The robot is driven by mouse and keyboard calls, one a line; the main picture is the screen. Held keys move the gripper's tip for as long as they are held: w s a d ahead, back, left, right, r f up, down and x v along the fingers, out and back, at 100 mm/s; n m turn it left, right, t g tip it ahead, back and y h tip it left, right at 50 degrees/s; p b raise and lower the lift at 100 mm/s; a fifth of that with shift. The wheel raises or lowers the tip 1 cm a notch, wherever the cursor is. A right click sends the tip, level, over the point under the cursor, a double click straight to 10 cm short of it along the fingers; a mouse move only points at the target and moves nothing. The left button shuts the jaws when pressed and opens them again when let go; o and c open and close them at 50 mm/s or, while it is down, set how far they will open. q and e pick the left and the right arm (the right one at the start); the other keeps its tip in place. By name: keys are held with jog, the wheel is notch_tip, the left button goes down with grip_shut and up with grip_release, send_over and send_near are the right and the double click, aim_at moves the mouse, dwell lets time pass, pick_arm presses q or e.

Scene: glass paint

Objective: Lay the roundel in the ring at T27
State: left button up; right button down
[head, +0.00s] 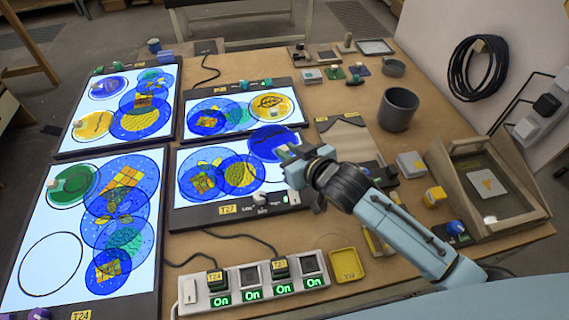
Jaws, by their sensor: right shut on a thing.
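The light panel labelled T27 (228,209) lies in the middle of the table, its screen lit white. Overlapping patterned blue discs (207,184) cover its left and middle part. My right gripper (292,160) is over the panel's right side, shut on a small piece at the edge of a dark blue roundel (274,139). The roundel overlaps the panel's upper right corner; whether it touches the panel I cannot tell. My left gripper is out of view.
The panel labelled T24 (81,315) at left has an empty black ring (50,263) and a green roundel (82,178). A power strip (238,290), a yellow tray (347,264), a grey cup (398,110) and a wooden frame (462,160) stand nearby.

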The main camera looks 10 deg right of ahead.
jog(key=shift+f+b, duration=0.45)
jog(key=shift+f, duration=2.55)
jog(key=shift+f, duration=0.15)
jog(key=c, duration=1.3)
grip_release()
jog(key=shift+r, duration=0.2)
jog(key=p+v, duration=0.1)
jog(key=v, duration=1.1)
jog(key=shift+d+f, duration=0.1)
